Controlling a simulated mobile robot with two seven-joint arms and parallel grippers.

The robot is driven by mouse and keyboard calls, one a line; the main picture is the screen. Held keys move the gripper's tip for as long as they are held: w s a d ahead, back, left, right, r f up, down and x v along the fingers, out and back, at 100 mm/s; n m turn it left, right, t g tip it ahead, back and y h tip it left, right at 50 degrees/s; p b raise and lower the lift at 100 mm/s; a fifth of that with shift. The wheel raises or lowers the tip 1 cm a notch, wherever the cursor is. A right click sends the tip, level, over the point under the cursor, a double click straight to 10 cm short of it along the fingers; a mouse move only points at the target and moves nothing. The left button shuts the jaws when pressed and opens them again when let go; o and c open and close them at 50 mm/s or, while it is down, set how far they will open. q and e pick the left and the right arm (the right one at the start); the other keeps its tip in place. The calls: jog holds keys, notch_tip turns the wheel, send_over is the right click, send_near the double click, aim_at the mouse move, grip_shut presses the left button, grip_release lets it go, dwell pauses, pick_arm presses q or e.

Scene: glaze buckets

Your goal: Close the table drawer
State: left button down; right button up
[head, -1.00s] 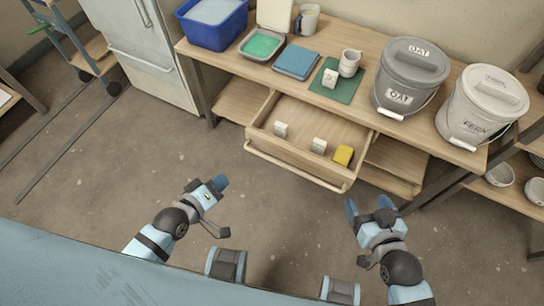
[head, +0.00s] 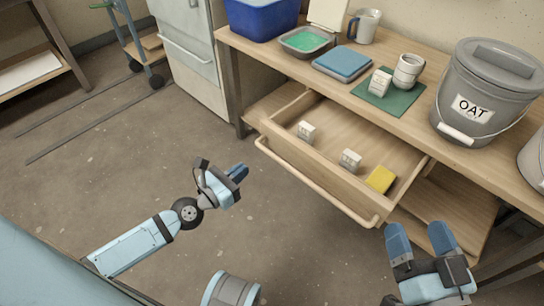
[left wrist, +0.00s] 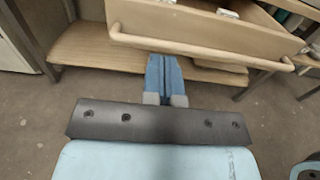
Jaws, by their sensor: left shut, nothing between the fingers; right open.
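The wooden table drawer (head: 335,158) stands pulled out below the worktop. It holds two small white boxes (head: 307,132) and a yellow block (head: 381,179). Its long bar handle (head: 312,184) runs along the front. My left gripper (head: 238,172) is shut and empty, in front of and left of the handle, apart from it in the head view. In the left wrist view its blue fingers (left wrist: 164,76) point toward the drawer front, just below the handle (left wrist: 200,48). My right gripper (head: 421,238) is open and empty, near the drawer's right front corner.
On the worktop (head: 330,78) are a blue tub (head: 262,18), a tray (head: 310,41), blue cloths (head: 343,62), stacked cups (head: 408,70), a mug (head: 364,25) and the OAT bucket (head: 486,95). A fridge (head: 190,50) and blue cart (head: 130,45) stand left. The floor before the drawer is clear.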

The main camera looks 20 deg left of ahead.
pick_arm(q)
jog(key=p, duration=0.1)
send_near(283, 137)
jog(key=w, duration=0.1)
jog(key=x, duration=0.6)
jog(key=shift+w+d+f, duration=0.1)
jog(key=shift+w+d, duration=0.1)
jog(key=shift+d, duration=0.1)
pick_arm(e)
jog(key=shift+r, duration=0.4)
pick_arm(q)
jog(key=shift+w, duration=0.1)
